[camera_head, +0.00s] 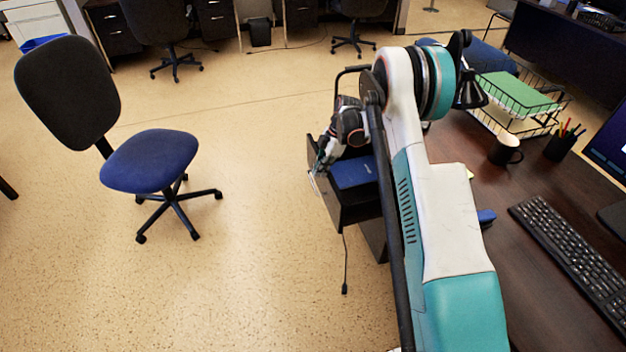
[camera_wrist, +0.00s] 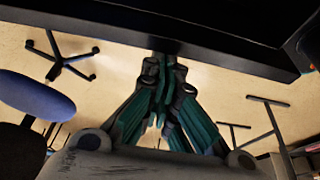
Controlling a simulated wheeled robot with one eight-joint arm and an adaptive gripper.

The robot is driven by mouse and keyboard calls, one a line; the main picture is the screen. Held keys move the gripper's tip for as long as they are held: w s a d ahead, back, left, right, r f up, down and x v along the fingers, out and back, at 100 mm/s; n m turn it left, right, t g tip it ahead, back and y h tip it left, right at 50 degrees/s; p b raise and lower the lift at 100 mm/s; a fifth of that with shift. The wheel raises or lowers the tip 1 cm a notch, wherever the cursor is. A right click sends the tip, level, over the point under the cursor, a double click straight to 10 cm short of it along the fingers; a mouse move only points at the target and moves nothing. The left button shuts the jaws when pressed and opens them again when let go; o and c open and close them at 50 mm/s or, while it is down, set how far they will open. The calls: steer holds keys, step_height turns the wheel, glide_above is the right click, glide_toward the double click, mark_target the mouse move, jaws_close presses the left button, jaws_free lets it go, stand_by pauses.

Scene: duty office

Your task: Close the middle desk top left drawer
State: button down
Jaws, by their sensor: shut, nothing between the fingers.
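The dark desk drawer (camera_head: 352,214) stands pulled out from the left side of the desk, with a blue book or binder (camera_head: 354,172) in it. My gripper (camera_head: 319,168) is at the drawer's front end, with its fingers pointing down. In the wrist view the gripper (camera_wrist: 163,62) is shut and empty, its teal fingers together. Their tips meet or overlap the lower edge of a dark panel (camera_wrist: 225,45), apparently the drawer front. I cannot tell whether they touch it. My arm hides part of the drawer and the desk side.
A blue office chair (camera_head: 150,160) stands on open floor to the left. The desk top (camera_head: 505,215) holds a keyboard (camera_head: 570,250), a mug (camera_head: 505,149), a pen cup (camera_head: 561,146) and a wire tray (camera_head: 515,97). A cable hangs below the drawer.

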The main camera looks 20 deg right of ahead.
steer(key=d, duration=1.8)
steer(key=shift+a+f, duration=0.1)
steer(key=shift+a, duration=0.05)
